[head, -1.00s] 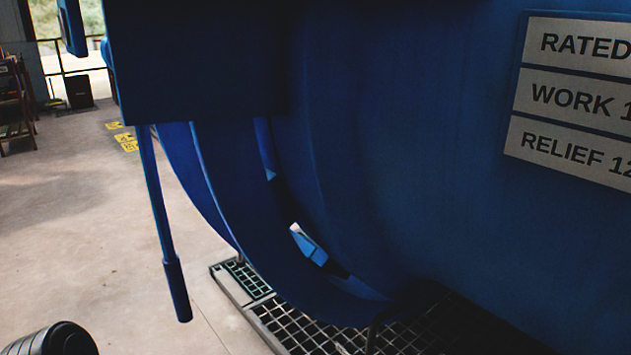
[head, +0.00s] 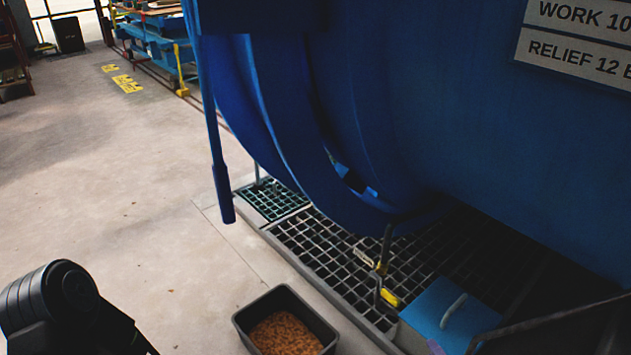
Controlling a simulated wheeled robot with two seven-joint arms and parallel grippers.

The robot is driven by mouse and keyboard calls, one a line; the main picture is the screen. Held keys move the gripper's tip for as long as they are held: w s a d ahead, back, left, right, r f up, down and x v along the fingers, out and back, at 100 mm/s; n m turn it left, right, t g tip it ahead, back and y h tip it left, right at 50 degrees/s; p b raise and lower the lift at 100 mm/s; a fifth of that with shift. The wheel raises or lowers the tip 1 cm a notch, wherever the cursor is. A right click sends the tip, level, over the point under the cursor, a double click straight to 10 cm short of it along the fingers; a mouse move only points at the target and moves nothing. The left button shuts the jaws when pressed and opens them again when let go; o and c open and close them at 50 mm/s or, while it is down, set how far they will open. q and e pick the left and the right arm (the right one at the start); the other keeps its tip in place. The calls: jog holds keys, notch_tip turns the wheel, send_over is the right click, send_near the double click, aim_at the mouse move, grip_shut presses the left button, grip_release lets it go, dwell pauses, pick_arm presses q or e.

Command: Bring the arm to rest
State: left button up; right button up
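A black link of my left arm (head: 65,300) shows at the lower left of the head view. Its gripper is outside the frame. My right gripper is not in view either. The large blue autoclave (head: 480,130) fills the upper right, with curved blue rings at its left end. A blue lever (head: 220,165) hangs down beside those rings. Grey plates (head: 580,50) on the vessel's side read "WORK 10" and "RELIEF 12", cut off by the frame edge.
A floor grating (head: 320,250) lies under the vessel. A dark bin of brown granules (head: 285,325) stands at the bottom centre. A blue box with a pale handle (head: 445,315) and a yellow-ended tool (head: 388,297) are to its right. Concrete floor is clear at left.

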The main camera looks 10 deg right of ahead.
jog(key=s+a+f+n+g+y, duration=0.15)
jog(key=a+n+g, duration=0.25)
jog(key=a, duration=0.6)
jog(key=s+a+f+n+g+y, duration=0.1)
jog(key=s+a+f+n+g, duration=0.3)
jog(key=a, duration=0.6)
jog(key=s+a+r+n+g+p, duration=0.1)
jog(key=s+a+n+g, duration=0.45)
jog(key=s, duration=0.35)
pick_arm(q)
jog(key=s+d+r+p, duration=0.1)
jog(key=s+r+p, duration=0.1)
jog(key=r+p, duration=1.7)
jog(key=s+r+g+p, duration=0.1)
jog(key=r+p, duration=1.8)
jog(key=r, duration=0.1)
jog(key=shift+s+d+m, duration=0.3)
jog(key=shift+s+d, duration=0.05)
jog(key=shift+d, duration=0.05)
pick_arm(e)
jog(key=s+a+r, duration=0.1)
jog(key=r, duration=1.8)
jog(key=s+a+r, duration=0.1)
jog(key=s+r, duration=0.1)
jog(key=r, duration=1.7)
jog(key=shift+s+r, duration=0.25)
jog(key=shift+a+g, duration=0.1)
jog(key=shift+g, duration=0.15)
